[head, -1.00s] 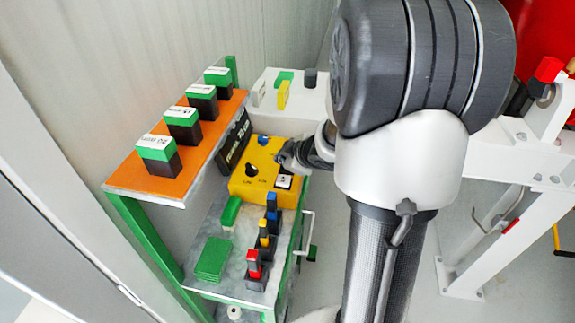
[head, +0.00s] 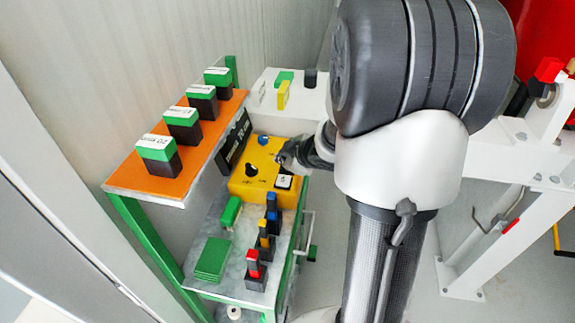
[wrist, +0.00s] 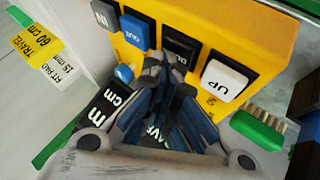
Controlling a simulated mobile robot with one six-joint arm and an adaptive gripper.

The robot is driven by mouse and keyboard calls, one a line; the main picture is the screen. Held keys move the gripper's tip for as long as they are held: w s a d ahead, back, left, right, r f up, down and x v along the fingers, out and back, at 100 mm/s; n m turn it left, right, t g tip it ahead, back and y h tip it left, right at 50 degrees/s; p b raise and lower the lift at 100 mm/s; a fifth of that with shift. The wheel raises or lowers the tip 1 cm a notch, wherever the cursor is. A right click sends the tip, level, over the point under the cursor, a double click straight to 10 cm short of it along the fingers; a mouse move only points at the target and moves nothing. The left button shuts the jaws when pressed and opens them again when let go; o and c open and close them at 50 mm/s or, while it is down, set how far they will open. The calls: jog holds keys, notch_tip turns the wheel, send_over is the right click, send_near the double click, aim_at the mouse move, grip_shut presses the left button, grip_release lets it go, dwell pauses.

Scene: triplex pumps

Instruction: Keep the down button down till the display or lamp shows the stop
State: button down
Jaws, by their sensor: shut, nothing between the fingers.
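A yellow control box (head: 248,186) stands on the cart shelf and fills the upper part of the wrist view (wrist: 270,40). In the wrist view it bears a black button (wrist: 181,44) with letters starting "DO", partly covered, and a white UP button (wrist: 227,79). My gripper (wrist: 167,66) is shut and empty, its fingertips at the black button's near edge. I cannot tell how far the button is pressed. It also shows in the head view (head: 282,160) at the box's far right.
Blue buttons (wrist: 136,31) sit beside the black one. An orange shelf (head: 150,186) holds several green-topped blocks to the left. A white frame (head: 485,235) stands at right.

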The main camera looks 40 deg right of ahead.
dwell(0.7)
jog(key=shift+r+p, duration=0.95)
jog(key=shift+p, duration=0.1)
notch_tip(320, 180, up, 5)
jog(key=p, duration=0.5)
